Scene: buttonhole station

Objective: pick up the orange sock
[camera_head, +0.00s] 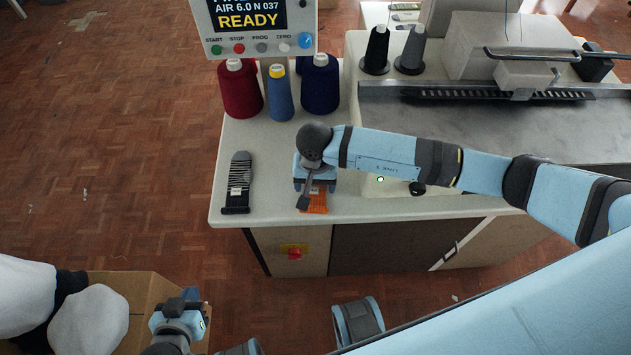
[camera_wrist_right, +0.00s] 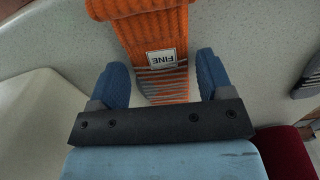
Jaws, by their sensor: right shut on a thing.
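The orange sock (camera_head: 315,205) lies on the pale worktop near its front edge, mostly hidden under my right gripper (camera_head: 312,188) in the head view. In the right wrist view the sock (camera_wrist_right: 153,30) is ribbed orange with a striped grey-and-orange end and a white "FINE" label. The sock appears still at the worktop. My left gripper (camera_head: 188,298) is low at the left, above a cardboard box; its opening is unclear.
A black-and-grey striped sock (camera_head: 237,183) lies to the left on the worktop (camera_head: 270,205). Thread cones in red (camera_head: 240,90), light blue (camera_head: 280,95) and dark blue (camera_head: 320,88) stand behind. A knitting machine (camera_head: 500,110) stands right.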

